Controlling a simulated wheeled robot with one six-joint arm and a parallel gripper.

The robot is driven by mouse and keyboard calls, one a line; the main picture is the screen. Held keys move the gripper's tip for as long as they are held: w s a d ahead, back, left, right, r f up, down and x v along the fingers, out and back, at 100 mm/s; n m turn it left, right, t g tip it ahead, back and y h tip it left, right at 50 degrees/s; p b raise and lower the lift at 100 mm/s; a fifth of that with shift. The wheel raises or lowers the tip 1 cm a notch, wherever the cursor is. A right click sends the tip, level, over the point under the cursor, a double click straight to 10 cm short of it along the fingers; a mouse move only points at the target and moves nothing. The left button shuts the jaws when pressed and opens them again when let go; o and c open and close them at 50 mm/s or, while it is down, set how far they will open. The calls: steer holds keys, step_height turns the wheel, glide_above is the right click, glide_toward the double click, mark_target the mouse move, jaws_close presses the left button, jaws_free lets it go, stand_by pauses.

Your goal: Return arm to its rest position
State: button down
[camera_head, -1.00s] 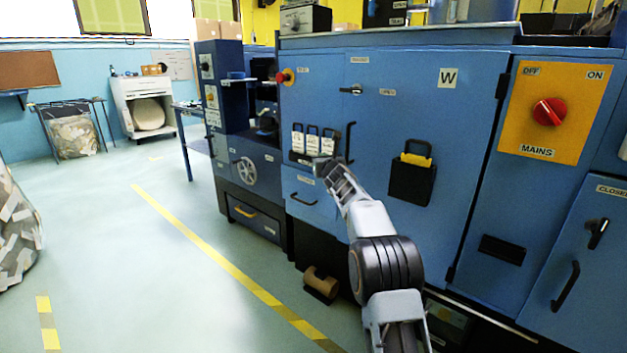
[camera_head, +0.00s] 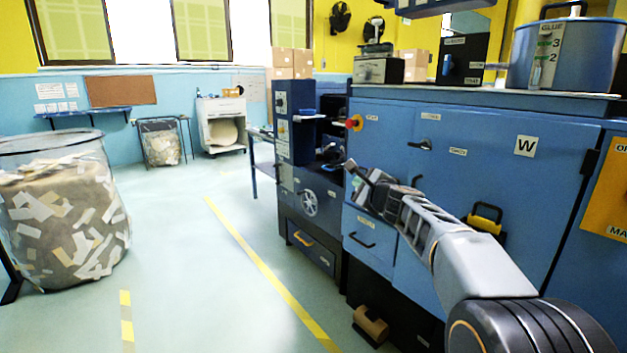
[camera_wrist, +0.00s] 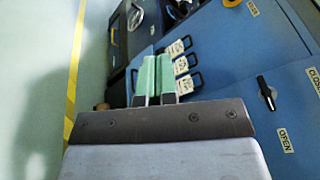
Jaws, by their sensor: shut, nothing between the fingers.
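My gripper (camera_head: 362,172) shows in the head view at the end of my raised grey arm, in front of the blue machine cabinet (camera_head: 470,165). In the wrist view its two green-lined fingers (camera_wrist: 154,80) lie side by side, shut, with nothing held. The fingertips overlap the row of white-tagged black-handled items (camera_wrist: 183,65) in that view. I cannot tell how far they are from them. In the head view my arm hides these items and part of the cabinet front.
A clear bin of paper scraps (camera_head: 62,215) stands at left. A cardboard roll (camera_head: 371,325) lies low by the cabinet's foot. The floor around the yellow line (camera_head: 262,268) is clear.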

steer(key=s+a+r+n+g+p, duration=0.2)
steer(key=s+r+n+g+p, duration=0.15)
steer(key=s+n+p, duration=0.45)
steer(key=s+a+r+n+g+p, duration=0.25)
steer(key=s+r+n+p, duration=0.2)
steer(key=s, duration=0.45)
steer(key=s+d+f+n+g+h+p, duration=0.1)
steer(key=s+d+n+g+h+p, duration=0.1)
steer(key=s+p, duration=0.4)
steer(key=s+d+f+n+g+h+p, duration=0.1)
steer(key=s+d+n+g+h+p, duration=0.2)
steer(key=s, duration=0.9)
steer(key=d+n+g+p, duration=0.1)
steer(key=d+n+p, duration=0.1)
steer(key=n+p, duration=0.1)
steer(key=shift+s+d+n+p, duration=0.15)
steer(key=shift+s+n+p, duration=0.25)
steer(key=shift+n, duration=0.05)
